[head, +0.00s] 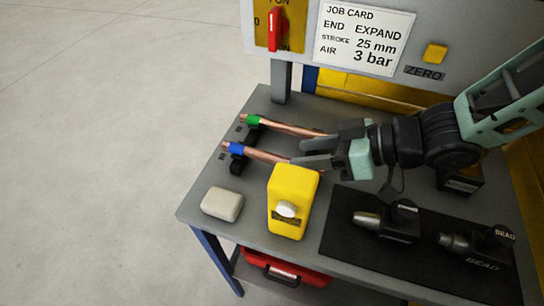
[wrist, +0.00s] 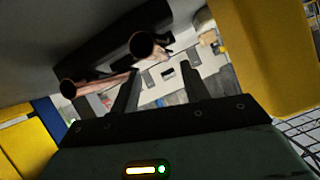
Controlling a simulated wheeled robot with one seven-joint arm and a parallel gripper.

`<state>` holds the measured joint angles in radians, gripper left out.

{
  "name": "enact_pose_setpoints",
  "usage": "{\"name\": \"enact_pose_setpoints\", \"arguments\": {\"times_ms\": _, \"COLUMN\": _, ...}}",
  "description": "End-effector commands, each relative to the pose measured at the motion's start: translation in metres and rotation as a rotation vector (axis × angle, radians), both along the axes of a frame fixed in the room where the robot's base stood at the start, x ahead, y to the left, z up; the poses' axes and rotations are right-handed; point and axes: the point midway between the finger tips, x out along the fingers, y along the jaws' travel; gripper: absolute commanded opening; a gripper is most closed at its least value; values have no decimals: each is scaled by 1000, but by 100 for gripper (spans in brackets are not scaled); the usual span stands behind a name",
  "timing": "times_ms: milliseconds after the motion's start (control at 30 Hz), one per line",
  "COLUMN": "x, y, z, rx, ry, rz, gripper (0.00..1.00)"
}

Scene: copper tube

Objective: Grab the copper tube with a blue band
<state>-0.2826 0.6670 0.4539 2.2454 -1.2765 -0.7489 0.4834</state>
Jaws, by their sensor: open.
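The copper tube with a blue band (head: 264,155) lies on black holders on the grey bench in the head view, its blue band (head: 236,148) near the left end. A second copper tube with a green band (head: 285,128) lies behind it, roughly parallel. My gripper (head: 300,153) is open at the right ends of the tubes, its fingers pointing left. In the wrist view two open tube ends (wrist: 142,45) (wrist: 68,88) show beyond my gripper (wrist: 160,70). No band can be made out there, and I cannot tell whether a finger touches a tube.
A yellow bottle-like object (head: 293,190) stands close in front of my gripper. A pale block (head: 222,203) sits at the bench's front left. A black mat (head: 350,255) with two dark tools lies front right. A panel with a job card (head: 363,37) rises behind.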

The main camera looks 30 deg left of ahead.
Motion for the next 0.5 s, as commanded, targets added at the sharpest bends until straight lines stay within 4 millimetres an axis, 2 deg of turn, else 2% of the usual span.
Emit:
{"name": "enact_pose_setpoints", "arguments": {"times_ms": 167, "x": -3, "y": 13, "z": -7, "rx": 0, "ry": 1, "rz": 2, "gripper": 46}}
{"name": "enact_pose_setpoints", "arguments": {"times_ms": 400, "x": -8, "y": 42, "z": -21, "rx": 0, "ry": 0, "rz": 1, "gripper": 46}}
{"name": "enact_pose_setpoints", "arguments": {"times_ms": 500, "x": -9, "y": 46, "z": -24, "rx": -1, "ry": 0, "rz": 0, "gripper": 46}}
